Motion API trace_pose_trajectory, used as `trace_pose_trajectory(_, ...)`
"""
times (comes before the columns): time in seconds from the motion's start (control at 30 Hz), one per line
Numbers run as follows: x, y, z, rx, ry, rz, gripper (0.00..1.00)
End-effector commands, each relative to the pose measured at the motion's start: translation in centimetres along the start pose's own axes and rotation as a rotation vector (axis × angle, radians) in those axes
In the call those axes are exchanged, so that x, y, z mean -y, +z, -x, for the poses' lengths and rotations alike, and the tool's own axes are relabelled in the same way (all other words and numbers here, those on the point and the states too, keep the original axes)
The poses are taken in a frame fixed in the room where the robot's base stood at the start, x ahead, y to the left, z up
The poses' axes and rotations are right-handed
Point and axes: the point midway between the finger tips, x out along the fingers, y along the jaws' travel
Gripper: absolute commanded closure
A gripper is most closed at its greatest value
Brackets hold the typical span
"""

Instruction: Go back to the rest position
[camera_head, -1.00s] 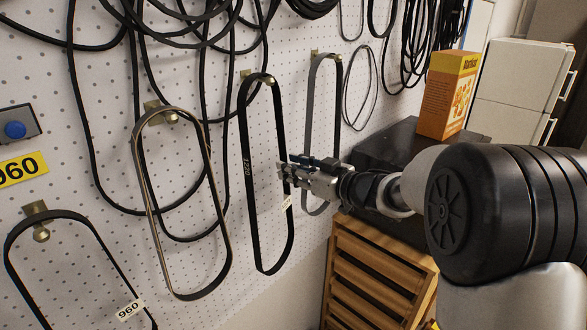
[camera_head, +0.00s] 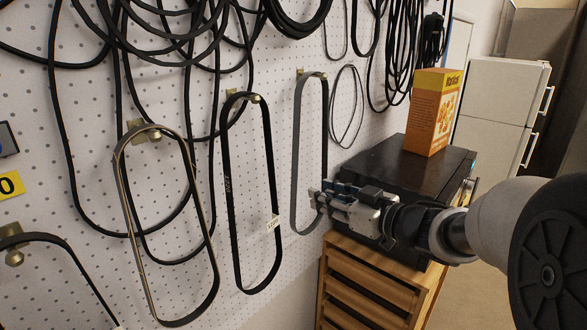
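My gripper (camera_head: 322,200) is at the right of the middle in the head view, at the end of my arm, which comes in from the right. Its fingers point left toward the pegboard, near the lower end of a grey belt (camera_head: 297,150). I cannot tell whether it touches that belt. No object shows in the fingers, and their gap is too small to make out. A black belt (camera_head: 229,200) with a white tag hangs from a hook left of the gripper, clear of it.
The white pegboard (camera_head: 60,195) holds a brown-edged belt (camera_head: 126,210) and several black cables. A black case (camera_head: 385,160) with an orange box (camera_head: 433,112) stands on a wooden slatted cabinet (camera_head: 370,272) by my arm. A white fridge (camera_head: 495,105) stands behind. Floor shows at right.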

Motion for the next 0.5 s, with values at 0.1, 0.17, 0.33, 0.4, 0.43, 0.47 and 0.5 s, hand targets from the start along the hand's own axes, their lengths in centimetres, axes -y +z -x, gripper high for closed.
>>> trace_pose_trajectory(0.1, -1.6, 2.3, 1.0, 0.059, 0.209, 0.044, 0.72)
trace_pose_trajectory(0.17, -2.5, 3.7, 2.3, 0.106, 0.327, 0.05, 0.72)
trace_pose_trajectory(0.33, -2.5, 9.3, 7.8, 0.283, 0.597, -0.009, 0.72)
trace_pose_trajectory(0.4, -1.2, 12.5, 10.4, 0.372, 0.67, -0.06, 0.72)
trace_pose_trajectory(0.43, -0.5, 14.0, 11.5, 0.413, 0.694, -0.087, 0.72)
trace_pose_trajectory(0.47, 0.5, 15.6, 12.6, 0.454, 0.712, -0.114, 0.72)
trace_pose_trajectory(0.5, 1.9, 17.7, 14.0, 0.51, 0.728, -0.153, 0.72)
